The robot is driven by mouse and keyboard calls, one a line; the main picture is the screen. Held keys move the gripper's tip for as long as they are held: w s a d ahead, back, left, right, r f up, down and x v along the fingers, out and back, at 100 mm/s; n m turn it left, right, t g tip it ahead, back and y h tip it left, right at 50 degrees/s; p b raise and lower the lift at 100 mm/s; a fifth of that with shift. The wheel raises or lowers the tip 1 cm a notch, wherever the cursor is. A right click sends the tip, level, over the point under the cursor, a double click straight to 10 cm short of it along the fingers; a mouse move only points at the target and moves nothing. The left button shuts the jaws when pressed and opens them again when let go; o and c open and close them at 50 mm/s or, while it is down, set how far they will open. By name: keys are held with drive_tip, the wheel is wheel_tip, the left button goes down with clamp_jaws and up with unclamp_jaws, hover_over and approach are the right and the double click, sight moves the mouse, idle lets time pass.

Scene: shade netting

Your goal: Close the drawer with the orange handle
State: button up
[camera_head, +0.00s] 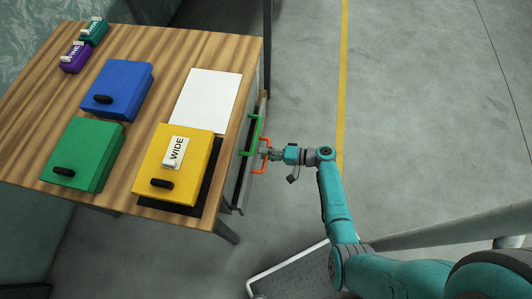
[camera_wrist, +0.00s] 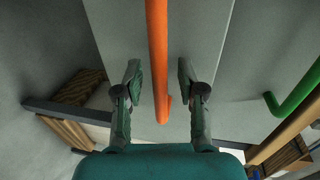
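The orange handle (camera_head: 262,170) is on the right side of the wooden table, beside a green handle (camera_head: 252,134). In the wrist view the orange handle (camera_wrist: 158,60) runs between my two fingers, in front of a pale grey drawer front (camera_wrist: 205,35). My gripper (camera_head: 268,153) is at the handle; in the wrist view its fingers (camera_wrist: 159,75) are apart, one on each side of the bar, with a visible gap to each. How far the drawer stands out is hard to tell.
The table top (camera_head: 50,118) holds blue (camera_head: 120,85), green (camera_head: 80,150) and yellow (camera_head: 195,150) boxes, a white sheet (camera_head: 208,98) and small labelled blocks at the far left. The green handle (camera_wrist: 300,90) is at the wrist view's right.

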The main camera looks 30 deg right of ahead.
clamp_jaws()
drive_tip(key=shift+a, duration=0.1)
drive_tip(key=shift+r+x, duration=0.15)
drive_tip(key=shift+x, duration=0.7)
drive_tip(key=shift+r+x, duration=0.2)
drive_tip(key=shift+x, duration=0.6)
drive_tip(key=shift+w, duration=0.1)
unclamp_jaws()
drive_tip(key=shift+a, duration=0.15)
drive_tip(key=v, duration=1.2)
